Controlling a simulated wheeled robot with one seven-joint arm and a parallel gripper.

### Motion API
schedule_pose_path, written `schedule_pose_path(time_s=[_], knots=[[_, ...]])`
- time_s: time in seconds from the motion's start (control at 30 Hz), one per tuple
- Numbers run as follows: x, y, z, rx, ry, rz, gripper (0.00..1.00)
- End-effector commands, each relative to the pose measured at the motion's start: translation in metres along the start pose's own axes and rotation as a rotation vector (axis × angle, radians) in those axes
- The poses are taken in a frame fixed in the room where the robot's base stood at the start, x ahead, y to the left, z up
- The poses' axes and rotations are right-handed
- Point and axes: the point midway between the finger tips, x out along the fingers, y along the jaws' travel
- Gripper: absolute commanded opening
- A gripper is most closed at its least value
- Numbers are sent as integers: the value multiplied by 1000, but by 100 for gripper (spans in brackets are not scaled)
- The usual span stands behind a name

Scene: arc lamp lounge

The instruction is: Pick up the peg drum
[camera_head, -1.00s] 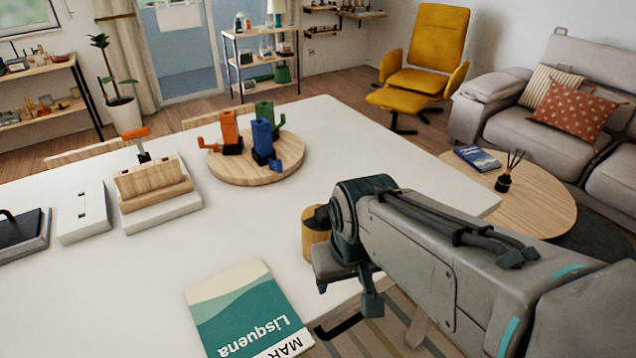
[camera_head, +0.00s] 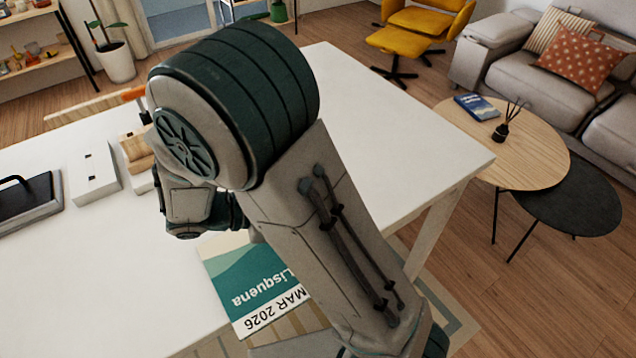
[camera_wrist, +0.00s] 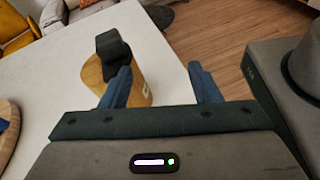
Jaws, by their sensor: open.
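In the head view my arm hides the drum and my fingertips.
The white table (camera_head: 372,130) also holds a calendar (camera_head: 258,285), a pale box (camera_head: 92,172) and a dark tray (camera_head: 28,205). A round coffee table (camera_head: 530,150) stands beyond the table's right side.

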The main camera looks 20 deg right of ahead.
Motion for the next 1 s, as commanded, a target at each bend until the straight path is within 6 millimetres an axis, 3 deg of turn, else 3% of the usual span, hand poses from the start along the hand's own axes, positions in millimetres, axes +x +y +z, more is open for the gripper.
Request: schedule_pose_path(time_s=[0.2,0.4,0.53,0.8,1.0], knots=[[-40,16,-9,-138,-208,208,56],[-56,20,-14,-177,-289,286,56],[-44,26,-9,-181,-298,292,56],[4,42,4,-181,-296,290,56],[20,47,8,-180,-295,292,56]])
